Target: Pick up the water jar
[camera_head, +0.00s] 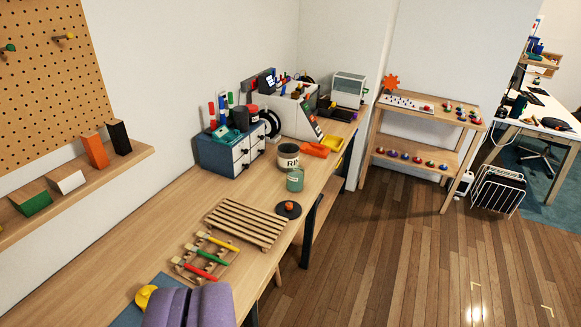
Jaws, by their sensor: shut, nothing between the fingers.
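Two containers stand near the right edge of the long wooden bench, beyond the slatted rack. One is a wide, dark-rimmed pot (288,160) with a pale band lettered "RIN". The other is a smaller green-teal jar (295,181), just in front of it. Both stand upright, and they overlap in the picture. I cannot tell for sure which is the water jar. I cannot make out what is inside either one. I do not see my gripper in this view.
A slatted wooden rack (247,222) and a dark disc with an orange knob (288,210) lie nearer. An orange scoop (315,150) and drawer box (230,150) are beyond. The wooden floor (410,270) at right is clear.

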